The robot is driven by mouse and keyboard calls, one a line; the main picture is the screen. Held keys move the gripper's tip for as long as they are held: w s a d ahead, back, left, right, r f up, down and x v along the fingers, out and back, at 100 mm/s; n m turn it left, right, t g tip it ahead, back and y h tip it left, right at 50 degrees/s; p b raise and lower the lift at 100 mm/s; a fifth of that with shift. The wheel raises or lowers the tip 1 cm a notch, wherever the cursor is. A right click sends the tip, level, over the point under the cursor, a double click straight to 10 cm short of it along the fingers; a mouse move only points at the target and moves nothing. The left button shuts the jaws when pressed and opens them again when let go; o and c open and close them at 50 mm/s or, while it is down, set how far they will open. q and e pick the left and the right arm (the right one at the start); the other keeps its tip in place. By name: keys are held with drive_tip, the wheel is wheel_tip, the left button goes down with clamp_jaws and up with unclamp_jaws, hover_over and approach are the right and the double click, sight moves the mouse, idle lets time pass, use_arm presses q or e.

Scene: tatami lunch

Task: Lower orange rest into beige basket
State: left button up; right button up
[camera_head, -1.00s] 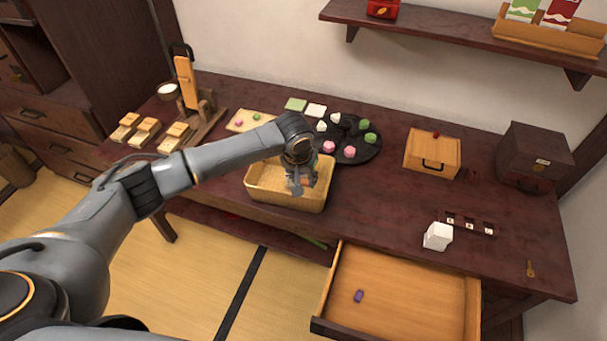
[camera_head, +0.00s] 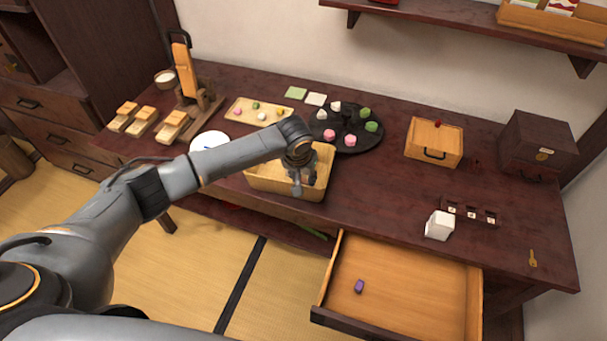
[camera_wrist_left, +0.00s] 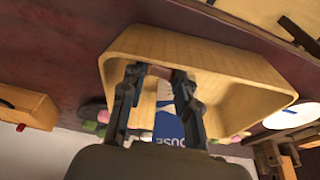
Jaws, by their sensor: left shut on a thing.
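The beige basket (camera_head: 268,180) stands at the front edge of the dark table in the head view. In the left wrist view the basket (camera_wrist_left: 225,62) surrounds my fingertips. My left gripper (camera_head: 304,187) reaches down into its right part. In the wrist view the gripper (camera_wrist_left: 157,76) is shut on the orange rest (camera_wrist_left: 159,71), a small brownish-orange patch between the fingertips. Most of the rest is hidden by the fingers, and I cannot tell whether it touches the basket floor. A blue and white item with lettering (camera_wrist_left: 168,122) shows beyond the fingers. My right gripper is not in view.
An open drawer (camera_head: 400,280) holds a purple piece (camera_head: 359,286).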

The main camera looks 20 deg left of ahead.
use_arm(q)
drive_tip(key=shift+f+b, duration=0.45)
drive_tip(key=shift+f, duration=0.65)
idle(0.9)
drive_tip(key=o, duration=1.1)
